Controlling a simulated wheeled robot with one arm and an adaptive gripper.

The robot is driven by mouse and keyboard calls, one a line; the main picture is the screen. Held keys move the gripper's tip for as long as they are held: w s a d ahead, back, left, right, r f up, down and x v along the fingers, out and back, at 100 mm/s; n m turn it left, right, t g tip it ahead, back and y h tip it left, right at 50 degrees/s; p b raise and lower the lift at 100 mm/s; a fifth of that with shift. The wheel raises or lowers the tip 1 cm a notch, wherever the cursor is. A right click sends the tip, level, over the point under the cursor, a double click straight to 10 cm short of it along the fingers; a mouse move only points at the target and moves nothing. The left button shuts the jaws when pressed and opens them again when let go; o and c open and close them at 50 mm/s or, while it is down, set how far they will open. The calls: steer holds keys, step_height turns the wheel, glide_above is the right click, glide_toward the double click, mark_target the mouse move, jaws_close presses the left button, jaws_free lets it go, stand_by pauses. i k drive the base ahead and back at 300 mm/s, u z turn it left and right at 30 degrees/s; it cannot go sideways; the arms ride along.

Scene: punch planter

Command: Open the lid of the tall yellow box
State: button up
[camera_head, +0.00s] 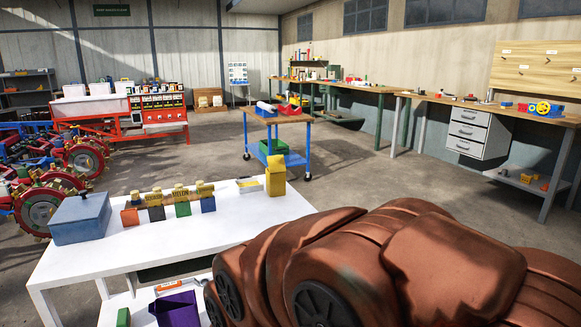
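The tall yellow box (275,181) stands upright near the back right corner of the white table (230,222). Its top part (275,161) looks narrower and uneven; at this size I cannot tell whether the lid is shut or partly raised. My gripper is not in view. Part of my own rust-brown arm fills the lower right and hides the right front of the table.
A blue lidded box (80,218) stands at the table's left end. Several coloured blocks with yellow pieces stand along the middle. A white and yellow item (248,185) lies just left of the tall box. A purple bin (177,310) sits below the tabletop.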

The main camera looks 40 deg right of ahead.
mark_target(276, 163)
steer(key=u, duration=0.45)
steer(key=i, duration=0.85)
steer(key=z, duration=0.4)
